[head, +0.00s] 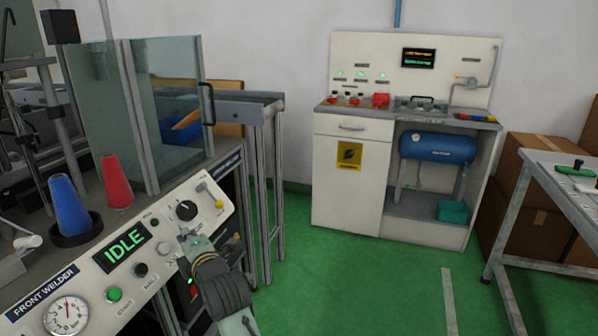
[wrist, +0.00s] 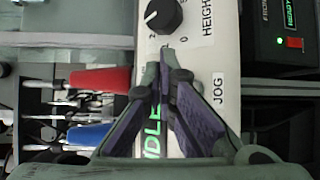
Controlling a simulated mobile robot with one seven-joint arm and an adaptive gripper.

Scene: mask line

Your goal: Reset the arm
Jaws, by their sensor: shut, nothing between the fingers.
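My gripper (head: 184,236) is shut and empty in front of the sloped panel (head: 75,277) marked FRONT WELDER. In the wrist view, the fingertips of my gripper (wrist: 167,52) meet just below a black dial (wrist: 164,16) with a HEIGHT label beside it. The fingers cover part of the green IDLE display (wrist: 152,132). In the head view, the IDLE display (head: 124,244) and the black dial (head: 187,210) are clear of the gripper. I cannot tell whether the fingertips touch the panel.
A blue cone (head: 69,205) and a red cone (head: 116,182) stand behind the panel, near a glass guard (head: 165,110). A white workbench (head: 352,180) stands at the back wall. A grey table (head: 565,190) is at the right. The green floor between is clear.

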